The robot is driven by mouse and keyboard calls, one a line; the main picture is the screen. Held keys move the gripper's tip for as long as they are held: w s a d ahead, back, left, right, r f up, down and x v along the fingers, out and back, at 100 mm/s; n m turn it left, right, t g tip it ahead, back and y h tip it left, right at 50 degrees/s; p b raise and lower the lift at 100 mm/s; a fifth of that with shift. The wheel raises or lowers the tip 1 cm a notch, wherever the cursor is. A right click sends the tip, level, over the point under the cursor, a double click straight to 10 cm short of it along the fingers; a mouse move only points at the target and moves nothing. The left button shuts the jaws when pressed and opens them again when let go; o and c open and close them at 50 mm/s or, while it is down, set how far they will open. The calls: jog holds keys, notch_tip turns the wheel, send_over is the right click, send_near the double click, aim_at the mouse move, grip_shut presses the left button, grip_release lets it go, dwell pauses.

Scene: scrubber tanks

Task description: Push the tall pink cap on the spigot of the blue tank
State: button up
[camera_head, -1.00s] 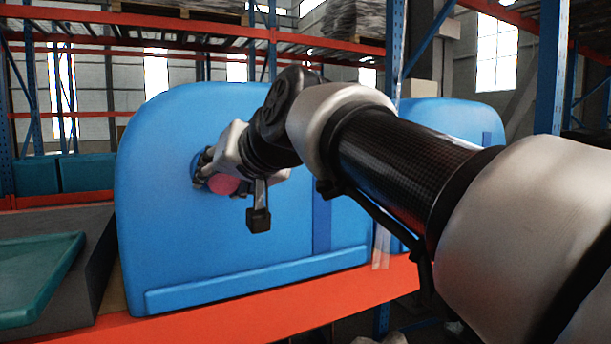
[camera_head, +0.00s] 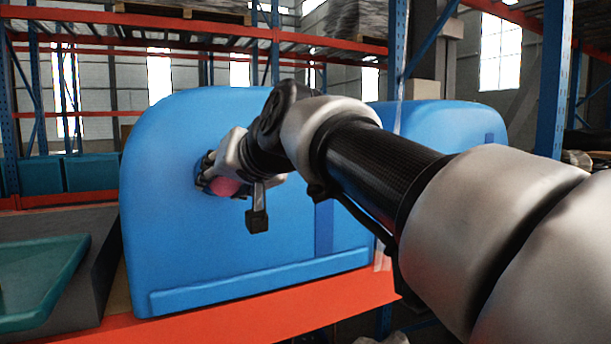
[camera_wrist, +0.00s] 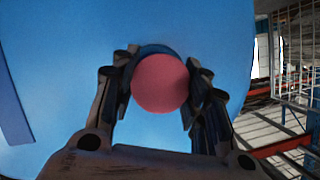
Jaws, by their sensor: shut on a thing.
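The blue tank (camera_head: 290,240) stands upright on an orange shelf beam, and its face fills most of the wrist view (camera_wrist: 60,60). The pink cap (camera_head: 224,187) is at the tank's face, left of the tank's middle. In the wrist view the cap (camera_wrist: 160,84) shows as a round pink end between my fingers. My gripper (camera_head: 208,172) is shut on the cap, with a finger on each side in the wrist view (camera_wrist: 163,90). A blue ring shows just behind the cap, close to the tank. Whether the cap sits on the spigot is hidden.
A second blue tank (camera_head: 455,122) stands behind at the right. A teal tray (camera_head: 45,275) lies on a grey surface at the lower left. The orange shelf beam (camera_head: 270,318) runs below the tank. Blue rack posts stand behind and at the right.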

jog(key=shift+w+a+p, duration=0.3)
jog(key=shift+w, duration=0.25)
jog(key=o, duration=0.6)
jog(key=shift+c, duration=0.2)
jog(key=o, duration=0.4)
jog(key=shift+w+a+f, duration=0.1)
jog(key=shift+w+a, duration=0.05)
jog(key=shift+w, duration=0.1)
jog(key=shift+o, duration=0.8)
jog(key=shift+s, duration=0.15)
jog(key=o, duration=0.4)
jog(key=shift+c, duration=0.2)
